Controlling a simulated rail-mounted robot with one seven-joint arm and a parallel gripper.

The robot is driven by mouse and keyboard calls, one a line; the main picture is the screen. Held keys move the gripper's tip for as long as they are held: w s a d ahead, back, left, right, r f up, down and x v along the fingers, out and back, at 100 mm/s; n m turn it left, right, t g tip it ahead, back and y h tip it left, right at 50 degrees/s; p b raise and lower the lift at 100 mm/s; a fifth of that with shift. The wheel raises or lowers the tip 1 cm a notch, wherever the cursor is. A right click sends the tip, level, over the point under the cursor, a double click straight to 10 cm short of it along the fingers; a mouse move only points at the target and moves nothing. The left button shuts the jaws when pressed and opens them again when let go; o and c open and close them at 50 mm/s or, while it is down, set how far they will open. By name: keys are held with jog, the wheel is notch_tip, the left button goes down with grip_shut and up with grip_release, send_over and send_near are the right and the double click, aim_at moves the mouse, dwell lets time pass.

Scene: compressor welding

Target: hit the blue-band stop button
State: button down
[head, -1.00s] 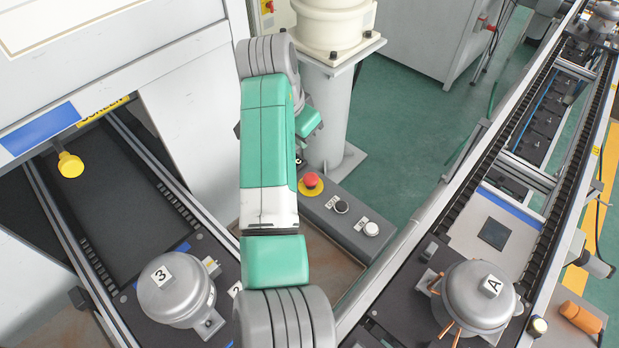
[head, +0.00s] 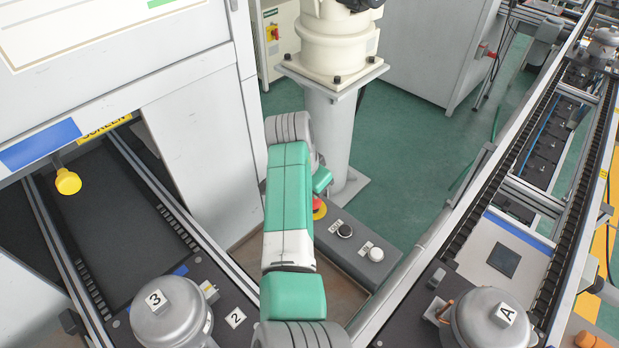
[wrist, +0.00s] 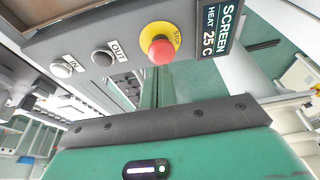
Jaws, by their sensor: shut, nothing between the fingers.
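A red stop button (head: 319,206) on a yellow collar sits on a grey control box (head: 335,238), partly behind my arm. In the wrist view the red button (wrist: 161,50) shows clearly, its collar marked STOP. No blue band shows around it. A blue band (head: 40,146) runs along the left machine, with a yellow knob-like part (head: 68,182) just below; I cannot tell if it is a button. My gripper (wrist: 172,120) shows as a green body with a dark bolted front, shut and empty, apart from the red button. The head view does not show its tips.
The box also carries a black OUT button (wrist: 102,57) and a white IN button (wrist: 62,70). A pale robot pedestal (head: 330,120) stands behind.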

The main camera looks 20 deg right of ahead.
jog(key=shift+f, duration=1)
jog(key=shift+f, duration=0.1)
notch_tip(320, 180, down, 2)
jog(key=shift+f+b, duration=0.1)
jog(key=shift+b, duration=0.5)
jog(key=shift+s+a+f, duration=0.15)
jog(key=shift+a+f, duration=0.05)
jog(key=shift+f, duration=0.25)
notch_tip(320, 180, up, 7)
jog(key=p, duration=0.5)
jog(key=shift+d+f+p, duration=0.1)
jog(key=shift+d+p, duration=0.05)
jog(key=shift+p, duration=0.15)
jog(key=w+v, duration=0.1)
jog(key=v, duration=0.8)
jog(key=shift+s+p, duration=0.3)
jog(key=shift+s, duration=0.05)
